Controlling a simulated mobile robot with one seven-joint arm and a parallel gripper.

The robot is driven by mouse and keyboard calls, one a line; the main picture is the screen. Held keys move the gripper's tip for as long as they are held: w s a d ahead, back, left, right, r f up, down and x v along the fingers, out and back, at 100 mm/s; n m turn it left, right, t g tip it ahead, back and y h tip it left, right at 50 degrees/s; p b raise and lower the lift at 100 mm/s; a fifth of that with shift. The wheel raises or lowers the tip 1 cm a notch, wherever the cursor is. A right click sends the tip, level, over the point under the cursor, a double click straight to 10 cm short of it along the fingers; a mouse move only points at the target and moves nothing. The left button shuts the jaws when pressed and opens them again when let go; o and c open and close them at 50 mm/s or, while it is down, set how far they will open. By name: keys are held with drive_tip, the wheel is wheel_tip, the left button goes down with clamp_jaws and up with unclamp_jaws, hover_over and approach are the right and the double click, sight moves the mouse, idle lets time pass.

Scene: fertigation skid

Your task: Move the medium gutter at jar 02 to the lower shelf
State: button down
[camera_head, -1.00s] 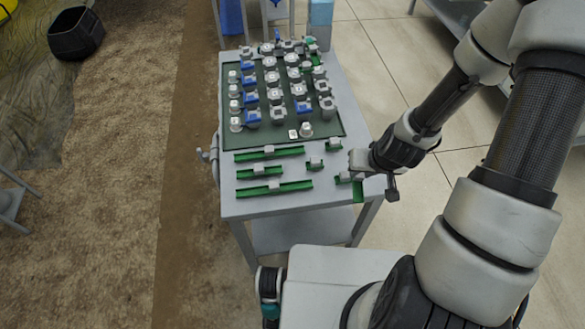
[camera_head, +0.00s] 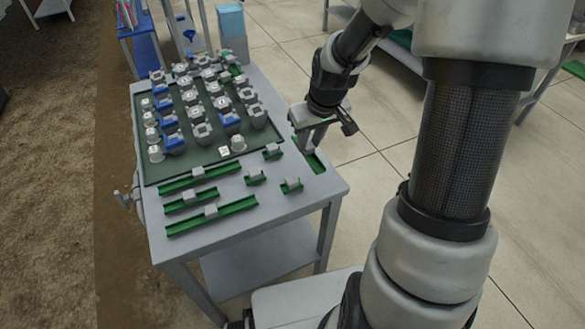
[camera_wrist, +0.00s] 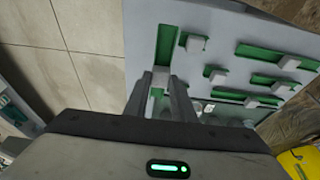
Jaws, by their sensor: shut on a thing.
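My gripper (camera_head: 312,130) is over the right edge of the bench top, pointing down. In the wrist view my gripper (camera_wrist: 161,80) is shut on the pale block of a green gutter (camera_wrist: 167,43). In the head view this gutter (camera_head: 314,162) shows partly under my gripper, at the right side of the top; whether it touches the top I cannot tell. The lower shelf (camera_head: 260,262) is the grey plate under the bench top, and its visible part is bare. Jar labels are too small to read, so I cannot pick out jar 02.
Long green gutters (camera_head: 213,214) and a shorter one (camera_head: 190,201) lie at the front of the bench top (camera_head: 250,215). Several small gutter pieces (camera_head: 292,186) lie close to the held one. A dark green mat (camera_head: 200,158) carries rows of jars. Tiled floor is free to the right.

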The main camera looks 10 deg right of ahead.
drive_tip(key=b, duration=0.2)
hover_over(307, 176)
wheel_tip(307, 176, down, 7)
drive_tip(key=shift+f, duration=0.15)
drive_tip(key=shift+f, duration=0.2)
drive_tip(key=c, duration=1.5)
unclamp_jaws()
drive_tip(key=shift+s, duration=0.1)
drive_tip(key=shift+r, duration=0.1)
